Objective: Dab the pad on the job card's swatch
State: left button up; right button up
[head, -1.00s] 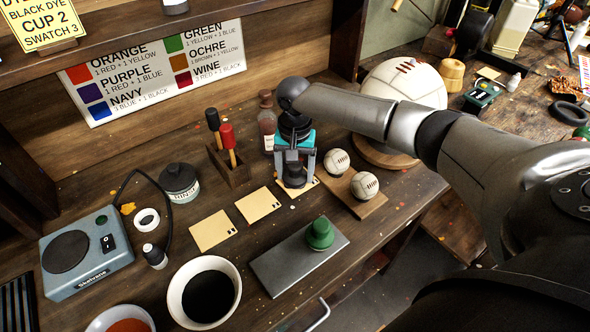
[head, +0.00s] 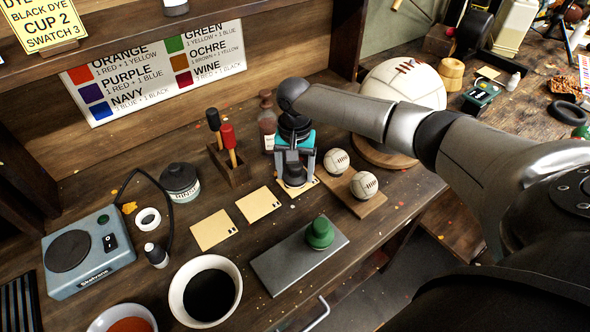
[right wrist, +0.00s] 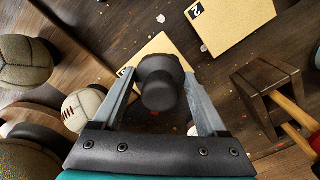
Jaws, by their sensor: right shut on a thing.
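The yellow job card (head: 42,22) at the upper left reads black dye, cup 2, swatch 3. Three tan swatches lie in a row: a left one (head: 213,230), a middle one (head: 258,204) and a right one (head: 312,182). My right gripper (head: 294,166) is shut on the black pad (right wrist: 160,88), over the right swatch. In the right wrist view the pad hides part of that swatch (right wrist: 153,50), and the swatch marked 2 (right wrist: 230,20) lies beside it. I cannot tell whether the pad touches the swatch. My left gripper is not in view.
A bowl of black dye (head: 208,292) and a grey tray (head: 285,262) with a green pad (head: 320,233) are in front. Two small balls (head: 350,174) sit on a board right of the gripper. A wooden holder (head: 232,170) with mallets stands left, close by.

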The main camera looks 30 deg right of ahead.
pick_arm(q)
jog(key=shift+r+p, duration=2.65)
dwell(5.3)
